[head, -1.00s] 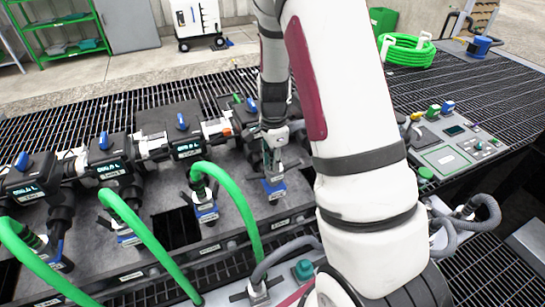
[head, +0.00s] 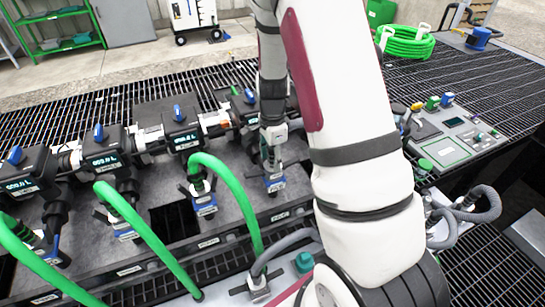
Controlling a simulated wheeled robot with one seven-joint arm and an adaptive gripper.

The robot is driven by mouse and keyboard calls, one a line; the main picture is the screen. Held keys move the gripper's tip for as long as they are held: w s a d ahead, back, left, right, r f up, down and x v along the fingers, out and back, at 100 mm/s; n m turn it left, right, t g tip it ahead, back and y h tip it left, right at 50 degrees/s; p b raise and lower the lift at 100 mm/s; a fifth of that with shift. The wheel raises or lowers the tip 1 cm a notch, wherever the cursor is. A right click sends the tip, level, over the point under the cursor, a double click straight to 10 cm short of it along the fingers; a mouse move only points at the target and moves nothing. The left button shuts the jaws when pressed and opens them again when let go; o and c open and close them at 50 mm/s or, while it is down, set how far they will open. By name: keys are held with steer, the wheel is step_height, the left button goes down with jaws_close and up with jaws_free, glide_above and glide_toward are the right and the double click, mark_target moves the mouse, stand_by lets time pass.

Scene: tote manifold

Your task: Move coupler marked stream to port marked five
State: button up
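My gripper (head: 273,150) points down at the front row of the manifold, right of the middle. It is directly above a dark fitting with a blue and white tag (head: 274,183). Its fingers are small and partly merged with the fitting, so I cannot tell whether they touch or grip it. Couplers with green hoses and blue tags stand to the left: a nearer one (head: 204,203), another (head: 122,226), and one at the far left (head: 52,250). The words on the tags and port labels are too small to read, so I cannot tell stream or five.
Black meters with blue knobs (head: 180,137) line the back of the grey deck. A square dark opening (head: 173,222) lies between couplers. A grey hose fitting (head: 258,287) is in front. A control panel (head: 450,143) and a coiled green hose (head: 408,47) are at right.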

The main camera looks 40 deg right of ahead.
step_height(320, 180, up, 12)
stand_by(0.7)
stand_by(0.4)
steer(key=shift+a+r, duration=0.2)
steer(key=shift+r, duration=0.15)
steer(key=s+a+r+n+t+p, duration=0.1)
steer(key=s+a+r+n+p, duration=0.1)
steer(key=s+a+r+n, duration=0.4)
steer(key=s+a+r+n+t+p, duration=0.1)
steer(key=s+a+r+n, duration=0.25)
steer(key=r, duration=0.45)
steer(key=s+a+r+n+t+p, duration=0.1)
steer(key=s+a+r+n, duration=0.1)
steer(key=s+n, duration=0.3)
steer(key=s+a+r+n+t+p, duration=0.1)
steer(key=s+r+n, duration=0.3)
steer(key=s, duration=0.7)
steer(key=shift+a+r+n+p, duration=0.35)
steer(key=shift+a+n+p, duration=0.05)
steer(key=shift+a+n, duration=0.4)
